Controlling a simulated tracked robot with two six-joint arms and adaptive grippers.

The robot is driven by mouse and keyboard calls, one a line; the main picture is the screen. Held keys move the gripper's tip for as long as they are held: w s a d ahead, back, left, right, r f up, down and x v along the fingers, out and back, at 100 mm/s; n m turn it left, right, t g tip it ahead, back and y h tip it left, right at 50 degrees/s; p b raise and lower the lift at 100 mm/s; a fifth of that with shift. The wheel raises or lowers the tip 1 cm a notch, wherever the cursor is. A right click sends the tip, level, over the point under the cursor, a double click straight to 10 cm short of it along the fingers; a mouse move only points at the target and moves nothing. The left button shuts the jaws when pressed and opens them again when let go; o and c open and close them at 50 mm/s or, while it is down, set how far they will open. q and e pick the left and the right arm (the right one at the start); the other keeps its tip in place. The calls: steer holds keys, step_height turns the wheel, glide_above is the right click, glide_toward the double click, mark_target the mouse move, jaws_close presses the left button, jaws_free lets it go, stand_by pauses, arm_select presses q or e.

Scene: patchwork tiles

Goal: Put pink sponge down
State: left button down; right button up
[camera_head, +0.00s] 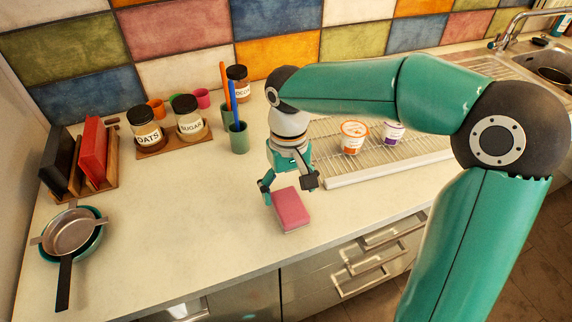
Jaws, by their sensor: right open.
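The pink sponge (291,208) is a small block with a paler underside. It appears to lie on the pale countertop (190,225), near its front edge. My right gripper (289,189) points down just behind and above the sponge. Its fingers are spread apart, one to the left of the sponge and one to the right, and nothing shows gripped between them. I cannot tell whether a fingertip touches the sponge. My left gripper is not in view.
A wire drying rack (400,160) with an orange-labelled tub (353,137) and a purple-labelled tub (393,132) stands right of the gripper. A green cup (238,138) with utensils and labelled jars (144,128) stand behind. Pans (70,232) sit at left. Counter left of the sponge is clear.

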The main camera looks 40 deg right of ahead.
mark_target(288, 198)
step_height(288, 198, up, 8)
steer(key=shift+w+d+f+p, duration=0.15)
steer(key=shift+w+p, duration=0.15)
steer(key=shift+w, duration=0.05)
